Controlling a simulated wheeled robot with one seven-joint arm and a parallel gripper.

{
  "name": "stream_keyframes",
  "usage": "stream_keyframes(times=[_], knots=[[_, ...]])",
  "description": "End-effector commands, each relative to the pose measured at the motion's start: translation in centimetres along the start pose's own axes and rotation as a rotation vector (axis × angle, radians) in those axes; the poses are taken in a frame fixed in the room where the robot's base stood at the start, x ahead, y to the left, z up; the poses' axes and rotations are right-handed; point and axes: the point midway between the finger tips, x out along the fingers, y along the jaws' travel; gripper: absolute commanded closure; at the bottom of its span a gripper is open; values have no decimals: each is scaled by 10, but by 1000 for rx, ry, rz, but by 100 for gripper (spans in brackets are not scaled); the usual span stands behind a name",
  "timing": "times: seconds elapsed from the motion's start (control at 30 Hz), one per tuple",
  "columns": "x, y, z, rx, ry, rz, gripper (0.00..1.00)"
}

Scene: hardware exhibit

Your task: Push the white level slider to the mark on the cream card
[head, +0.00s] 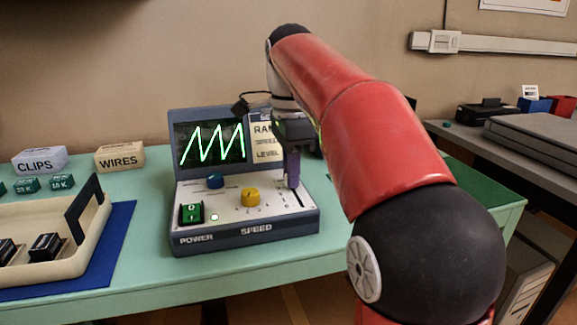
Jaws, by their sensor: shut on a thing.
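The instrument box (245,226) stands on the green table, with a slanted panel of controls. The cream card (264,143) is beside its screen, with lines that begin "RAM", "SPEED" and "LEVEL"; my gripper hides its right part, so I cannot read the mark. My gripper (292,184) points down at the right side of the panel, over the upper part of the level slot (299,199). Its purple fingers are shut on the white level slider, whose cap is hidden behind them.
A yellow speed knob (250,196), a blue knob (216,180) and a green power switch (191,212) sit left of the slot. The screen (210,144) shows a green sawtooth trace. A cream tray (70,265) lies at the left.

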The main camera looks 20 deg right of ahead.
Motion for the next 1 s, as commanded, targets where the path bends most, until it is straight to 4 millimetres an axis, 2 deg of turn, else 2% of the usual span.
stream_keyframes(times=[0.23, 0.27, 0.4, 0.73, 0.87, 1.0], knots=[[-3, -5, 0, 0, 1, -25, 100], [-3, -5, 0, 0, 1, -25, 82], [-2, -5, 0, 0, 1, -21, 64], [-6, -4, 0, 0, 0, -18, 64], [-23, -5, 0, 0, 0, -19, 64], [-51, -4, 0, 0, 0, -20, 64]])
